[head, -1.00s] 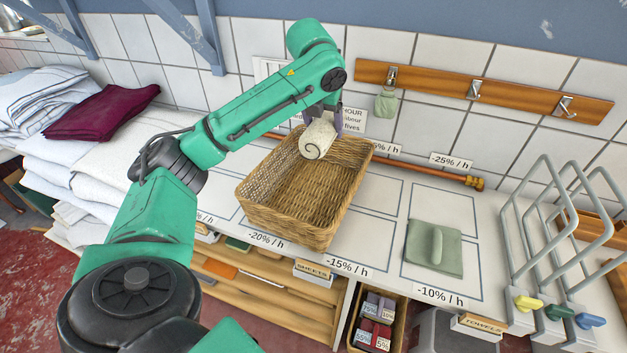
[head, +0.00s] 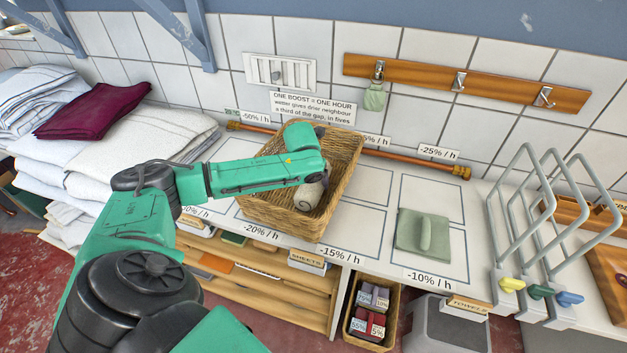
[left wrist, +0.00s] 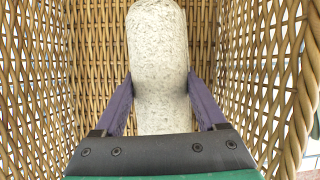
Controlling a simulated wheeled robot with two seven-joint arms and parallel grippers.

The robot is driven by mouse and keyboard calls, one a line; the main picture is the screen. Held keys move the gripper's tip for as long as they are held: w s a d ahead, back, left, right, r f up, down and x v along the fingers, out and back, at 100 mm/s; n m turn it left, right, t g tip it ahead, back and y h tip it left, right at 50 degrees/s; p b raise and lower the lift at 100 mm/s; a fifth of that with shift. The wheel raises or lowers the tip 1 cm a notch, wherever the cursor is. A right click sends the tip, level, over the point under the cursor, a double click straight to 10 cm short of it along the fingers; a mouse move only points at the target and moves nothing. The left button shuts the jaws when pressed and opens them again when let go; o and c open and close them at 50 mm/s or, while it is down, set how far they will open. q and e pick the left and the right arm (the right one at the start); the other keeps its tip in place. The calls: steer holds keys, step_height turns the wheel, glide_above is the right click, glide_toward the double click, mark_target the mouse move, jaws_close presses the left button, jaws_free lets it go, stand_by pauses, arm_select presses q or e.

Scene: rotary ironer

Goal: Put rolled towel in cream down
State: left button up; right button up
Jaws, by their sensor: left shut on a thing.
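The rolled cream towel (head: 308,196) is inside the wicker basket (head: 345,150), near its front right part. It also shows in the left wrist view (left wrist: 158,50), upright in the picture between the two purple fingers. My left gripper (left wrist: 160,95) is shut on the towel, one finger on each side. In the head view my left gripper (head: 318,180) reaches down into the basket and my forearm covers part of the basket. Whether the towel touches the basket floor I cannot tell. My right gripper is not in view.
The basket stands on a white counter with marked rectangles. A green folded cloth (head: 423,232) lies to its right, with grey wire racks (head: 540,215) beyond. White linen stacks (head: 130,140) and a maroon cloth (head: 92,110) lie at left. Hooks (head: 459,82) hang on the wall behind.

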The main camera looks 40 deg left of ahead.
arm_select(q)
steer(key=o, duration=1.4)
steer(key=shift+c, duration=0.2)
steer(key=shift+r, duration=0.2)
steer(key=v, duration=1.1)
steer(key=shift+s+d+r+b, duration=0.1)
steer(key=shift+s+r+b, duration=0.05)
steer(key=shift+r+b, duration=0.15)
